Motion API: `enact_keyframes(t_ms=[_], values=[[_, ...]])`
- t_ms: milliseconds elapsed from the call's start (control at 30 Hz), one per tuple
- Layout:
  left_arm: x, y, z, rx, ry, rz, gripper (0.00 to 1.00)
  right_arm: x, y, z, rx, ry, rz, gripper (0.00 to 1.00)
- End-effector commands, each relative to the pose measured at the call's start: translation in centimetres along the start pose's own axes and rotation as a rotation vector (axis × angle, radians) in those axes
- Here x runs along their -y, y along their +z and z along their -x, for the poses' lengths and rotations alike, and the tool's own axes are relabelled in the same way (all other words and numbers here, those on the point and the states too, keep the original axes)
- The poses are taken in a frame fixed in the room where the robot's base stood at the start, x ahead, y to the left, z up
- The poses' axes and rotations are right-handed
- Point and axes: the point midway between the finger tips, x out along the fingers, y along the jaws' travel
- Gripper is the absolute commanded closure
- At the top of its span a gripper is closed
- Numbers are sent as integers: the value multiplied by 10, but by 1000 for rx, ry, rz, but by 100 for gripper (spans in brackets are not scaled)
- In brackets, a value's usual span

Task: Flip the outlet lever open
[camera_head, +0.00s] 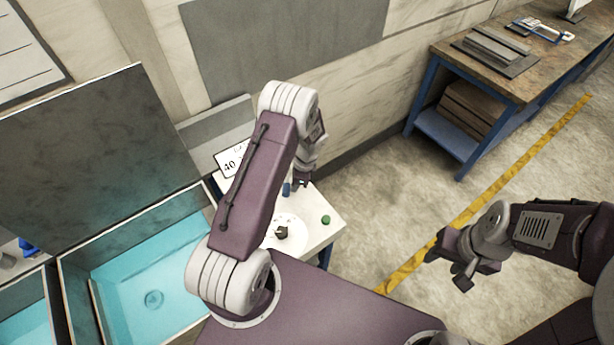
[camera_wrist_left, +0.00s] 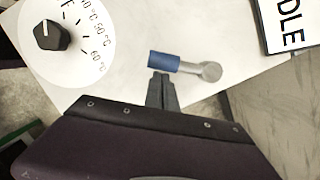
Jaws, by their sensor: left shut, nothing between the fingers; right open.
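The outlet lever (camera_wrist_left: 183,65) has a blue grip at its left end and a metal round end at the right, and lies over the white panel's edge in the left wrist view. Its blue grip also shows in the head view (camera_head: 287,189). My left gripper (camera_wrist_left: 161,76) is shut and empty, its tips right at the lower edge of the blue grip; I cannot tell whether they touch it. In the head view the left gripper (camera_head: 301,182) is small and partly hidden by my arm. My right gripper (camera_head: 448,271) is open and empty, away over the floor.
A white dial with a black knob (camera_wrist_left: 51,35) is on the panel (camera_head: 318,242), with a green button (camera_head: 326,219) nearby. A sign (camera_wrist_left: 290,20) stands close by. A blue-water tank (camera_head: 150,275) lies left; a workbench (camera_head: 510,70) stands back right.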

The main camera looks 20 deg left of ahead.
Motion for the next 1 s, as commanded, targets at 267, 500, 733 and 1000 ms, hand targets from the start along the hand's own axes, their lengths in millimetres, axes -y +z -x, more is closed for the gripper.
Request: enact_keyframes(t_ms=[267,500,733,1000], values=[[-6,20,-5,0,-56,-246,100,0,0,-2,0,0,0,53],[-7,35,-8,0,-98,-422,100,0,0,-4,0,0,0,53],[-6,44,-11,0,-113,-484,100,0,0,-5,0,0,0,53],[-5,49,-12,1,-113,-482,100,0,1,-5,0,0,0,53]])
